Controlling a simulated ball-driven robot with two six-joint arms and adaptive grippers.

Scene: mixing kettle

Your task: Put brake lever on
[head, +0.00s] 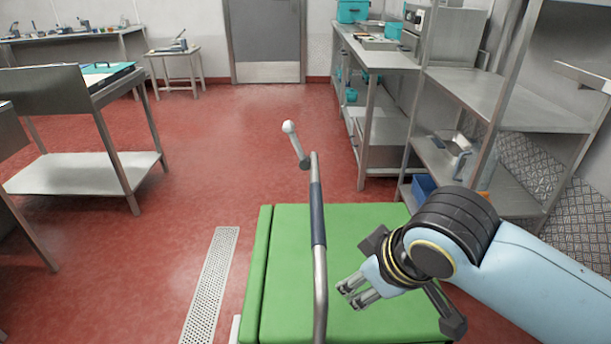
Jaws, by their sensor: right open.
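The brake lever (297,147) is a short grey rod with a white ball on its end. It sits near the far end of a steel bar with a dark blue grip (317,215) and tilts up to the left. The bar runs above a green padded top (385,225). My right gripper (349,294) is open and empty over the green top. It is just right of the bar, well nearer to me than the lever, and apart from it. My left gripper is out of view.
Steel tables (85,172) stand at the left, and steel shelving (500,100) stands at the right. A floor drain grate (212,285) lies left of the green top. The red floor (225,140) ahead is clear up to a grey door (265,40).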

